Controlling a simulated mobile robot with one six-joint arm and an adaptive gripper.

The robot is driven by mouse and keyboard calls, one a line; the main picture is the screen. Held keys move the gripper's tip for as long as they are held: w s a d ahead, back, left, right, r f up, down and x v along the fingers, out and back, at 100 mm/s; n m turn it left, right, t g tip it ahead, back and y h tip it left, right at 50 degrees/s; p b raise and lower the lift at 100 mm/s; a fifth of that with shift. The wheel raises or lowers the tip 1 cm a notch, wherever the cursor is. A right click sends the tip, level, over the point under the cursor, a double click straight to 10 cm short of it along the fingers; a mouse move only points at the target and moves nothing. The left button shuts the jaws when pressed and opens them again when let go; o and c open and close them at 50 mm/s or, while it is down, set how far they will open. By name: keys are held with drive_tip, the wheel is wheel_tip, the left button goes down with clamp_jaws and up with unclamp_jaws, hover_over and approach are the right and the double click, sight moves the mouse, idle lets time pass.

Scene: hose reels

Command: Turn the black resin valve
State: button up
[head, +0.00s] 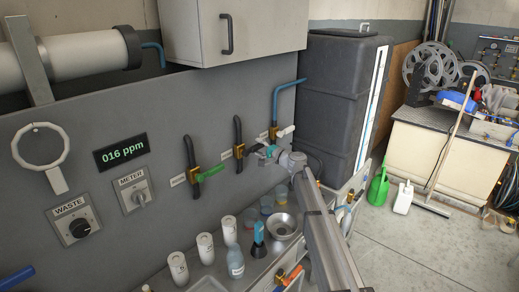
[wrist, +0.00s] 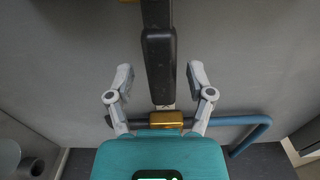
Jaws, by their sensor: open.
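The black valve handle (wrist: 159,65) is a straight dark lever in the wrist view. It runs down from the top edge towards a brass valve body (wrist: 166,120), which has a dark pipe on its left and a blue pipe on its right. My gripper (wrist: 160,77) is open, with one grey finger on each side of the handle and a visible gap on both sides. In the head view my gripper (head: 271,142) is at the rightmost brass valve (head: 274,131), below a blue pipe, and hides most of its handle. The wall labels there are too small to read.
A green-handled valve (head: 210,172) and a middle brass valve (head: 239,166) are to the left on the wall panel. White bottles (head: 205,247), a blue-topped flask (head: 258,240) and a metal bowl (head: 284,225) stand on the counter below. A dark tank (head: 338,95) stands to the right.

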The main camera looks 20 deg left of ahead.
drive_tip(key=v, duration=1.1)
drive_tip(key=shift+s+d, duration=0.15)
drive_tip(key=shift+d, duration=0.2)
drive_tip(key=s+d+f+n+g+h, duration=0.1)
drive_tip(key=s+d+f+h, duration=0.4)
drive_tip(key=s+d, duration=0.5)
drive_tip(key=s+d+f+n+g+h, duration=0.1)
drive_tip(key=s+d+f+g+h, duration=0.2)
drive_tip(key=d, duration=1.6)
drive_tip(key=s+d+f+n+g+h, duration=0.2)
drive_tip(key=s+d+f+h, duration=0.7)
drive_tip(key=s+d, duration=0.5)
drive_tip(key=s+f, duration=0.1)
drive_tip(key=s, duration=0.2)
drive_tip(key=shift+s+d+f, duration=0.15)
drive_tip(key=shift+s+d, duration=0.1)
drive_tip(key=shift+d, duration=0.05)
